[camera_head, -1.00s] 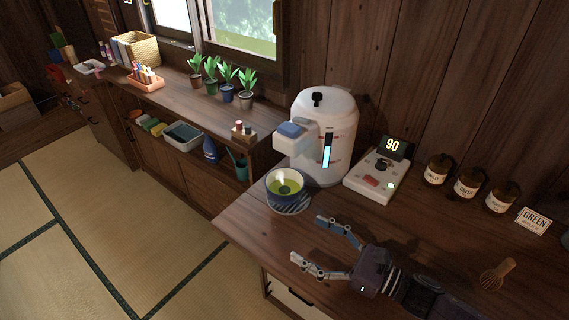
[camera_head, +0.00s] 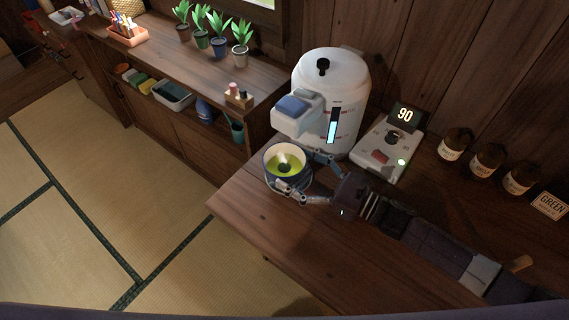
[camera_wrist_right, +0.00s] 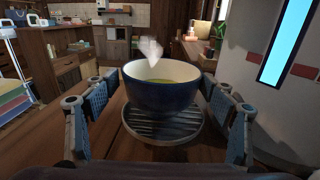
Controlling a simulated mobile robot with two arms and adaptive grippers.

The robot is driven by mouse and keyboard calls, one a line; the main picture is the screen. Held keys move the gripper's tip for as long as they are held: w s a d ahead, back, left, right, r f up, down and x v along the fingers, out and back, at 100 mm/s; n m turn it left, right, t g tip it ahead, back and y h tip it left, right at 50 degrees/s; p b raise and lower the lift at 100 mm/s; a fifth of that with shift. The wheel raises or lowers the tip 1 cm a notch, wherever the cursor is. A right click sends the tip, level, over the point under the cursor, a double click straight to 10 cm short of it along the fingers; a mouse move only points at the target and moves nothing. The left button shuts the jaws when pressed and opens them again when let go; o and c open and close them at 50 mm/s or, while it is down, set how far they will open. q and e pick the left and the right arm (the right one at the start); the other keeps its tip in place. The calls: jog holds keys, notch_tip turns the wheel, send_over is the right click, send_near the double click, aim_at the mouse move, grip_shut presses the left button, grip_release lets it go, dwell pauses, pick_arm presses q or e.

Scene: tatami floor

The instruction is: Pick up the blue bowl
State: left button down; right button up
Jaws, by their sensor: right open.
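The blue bowl (camera_head: 284,165) holds green liquid and stands upright under the spout of the white water dispenser. In the right wrist view the dark blue bowl (camera_wrist_right: 162,92) sits on a round slatted drip tray (camera_wrist_right: 160,127), and a pale wisp rises from it. My right gripper (camera_head: 311,178) is open beside the bowl, with one finger near its back right side and one near its front. In the right wrist view the fingers (camera_wrist_right: 158,125) stand left and right of the bowl, with gaps showing. My left gripper is not in view.
The white dispenser (camera_head: 331,100) stands close behind the bowl, its spout overhanging. A control panel (camera_head: 385,147) reading 90 and several brown jars (camera_head: 486,159) stand to the right. The counter's front left (camera_head: 250,205) is clear. Potted plants (camera_head: 219,38) line the shelf behind.

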aim_at(268, 151)
jog(key=x, duration=0.2)
jog(key=shift+w+a+r+p, duration=0.25)
jog(key=shift+w+p, duration=0.1)
jog(key=shift+w+a+f, duration=0.1)
jog(key=shift+w+a, duration=0.15)
jog(key=shift+a, duration=0.2)
jog(key=c, duration=1.2)
